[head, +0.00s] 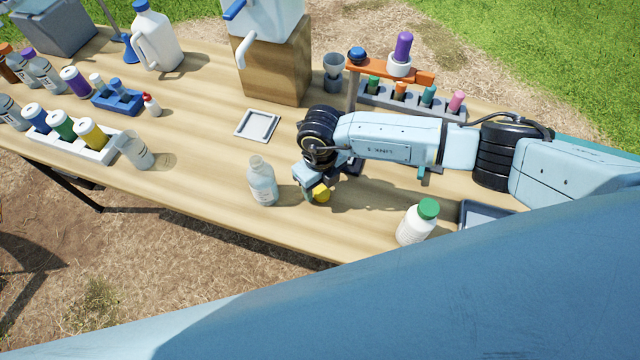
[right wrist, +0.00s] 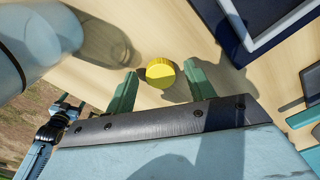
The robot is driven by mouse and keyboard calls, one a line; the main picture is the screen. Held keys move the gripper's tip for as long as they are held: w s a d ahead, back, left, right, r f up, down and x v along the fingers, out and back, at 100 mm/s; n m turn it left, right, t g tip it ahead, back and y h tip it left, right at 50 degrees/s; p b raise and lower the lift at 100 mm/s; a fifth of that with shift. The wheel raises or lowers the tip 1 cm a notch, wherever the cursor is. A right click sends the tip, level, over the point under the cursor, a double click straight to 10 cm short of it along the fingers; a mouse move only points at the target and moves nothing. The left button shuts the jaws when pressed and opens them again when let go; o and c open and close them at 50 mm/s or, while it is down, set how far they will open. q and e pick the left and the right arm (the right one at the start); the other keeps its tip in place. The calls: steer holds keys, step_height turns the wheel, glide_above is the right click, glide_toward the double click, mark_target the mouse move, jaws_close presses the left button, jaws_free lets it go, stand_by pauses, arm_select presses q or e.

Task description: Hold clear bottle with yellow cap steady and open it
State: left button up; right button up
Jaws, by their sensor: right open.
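The clear bottle (head: 263,185) stands upright and uncapped near the table's front edge, with nothing holding it. It also shows, cut off, at the upper left of the right wrist view (right wrist: 28,45). The yellow cap (head: 322,194) is off the bottle and lies on the table to its right. In the right wrist view, the yellow cap (right wrist: 160,72) sits between and just beyond the green fingertips. My right gripper (head: 310,190) is open and empty, low over the table beside the cap.
A white bottle with green cap (head: 416,222) stands at the right by a tray (head: 482,213). A square tray (head: 257,124) lies behind the clear bottle. A clear cup (head: 134,150) and bottle rack (head: 100,152) are at left.

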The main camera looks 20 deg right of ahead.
mark_target(320, 190)
step_height(320, 190, up, 11)
steer(key=shift+p, duration=0.4)
steer(key=shift+r, duration=0.1)
